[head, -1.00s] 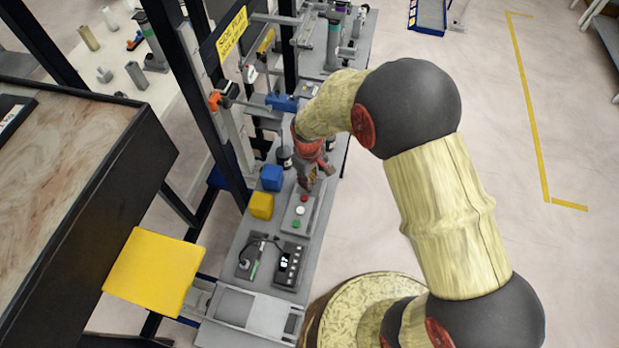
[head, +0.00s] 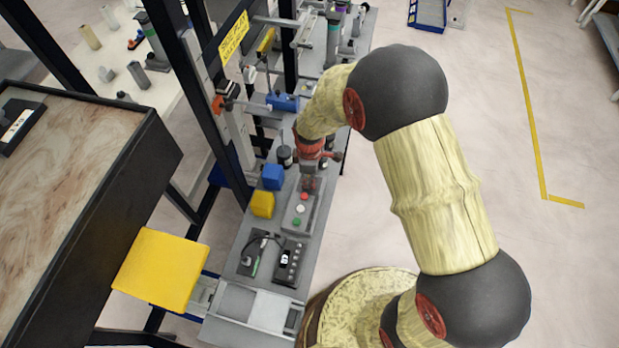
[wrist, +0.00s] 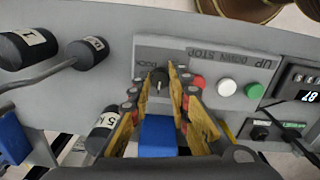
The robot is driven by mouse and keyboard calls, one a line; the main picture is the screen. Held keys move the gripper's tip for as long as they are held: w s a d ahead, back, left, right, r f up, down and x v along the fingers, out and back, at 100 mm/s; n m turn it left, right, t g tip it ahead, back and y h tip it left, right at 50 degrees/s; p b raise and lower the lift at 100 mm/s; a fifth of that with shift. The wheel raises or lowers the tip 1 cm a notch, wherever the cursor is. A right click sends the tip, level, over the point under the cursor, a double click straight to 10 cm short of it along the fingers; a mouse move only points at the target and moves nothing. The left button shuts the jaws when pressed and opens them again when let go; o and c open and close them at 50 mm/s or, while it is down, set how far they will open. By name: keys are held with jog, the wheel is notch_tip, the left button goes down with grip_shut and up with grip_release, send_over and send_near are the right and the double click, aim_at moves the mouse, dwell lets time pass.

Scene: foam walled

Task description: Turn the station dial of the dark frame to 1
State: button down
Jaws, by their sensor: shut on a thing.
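A small dark knob (wrist: 158,82), which looks like the station dial, sits at the left end of a grey control box (wrist: 245,68). In the wrist view, my gripper (wrist: 168,78) has its fingertips on either side of the knob and is shut on it. I cannot read a dial number or where the knob points. Lettering beside it reads like "DOCK". In the head view, my gripper (head: 308,184) is down at the far end of the same box (head: 291,224) and hides the knob. The dark frame (head: 216,115) stands to its left.
Red (wrist: 197,82), white (wrist: 227,88) and green (wrist: 254,90) buttons sit right of the knob. Blue (head: 272,177) and yellow (head: 262,204) blocks stand close left of the box. Open floor (head: 560,120) is right.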

aim_at(309, 182)
dwell(0.4)
jog(key=c, duration=1.9)
grip_release()
notch_tip(309, 182, up, 12)
jog(key=shift+s, duration=0.15)
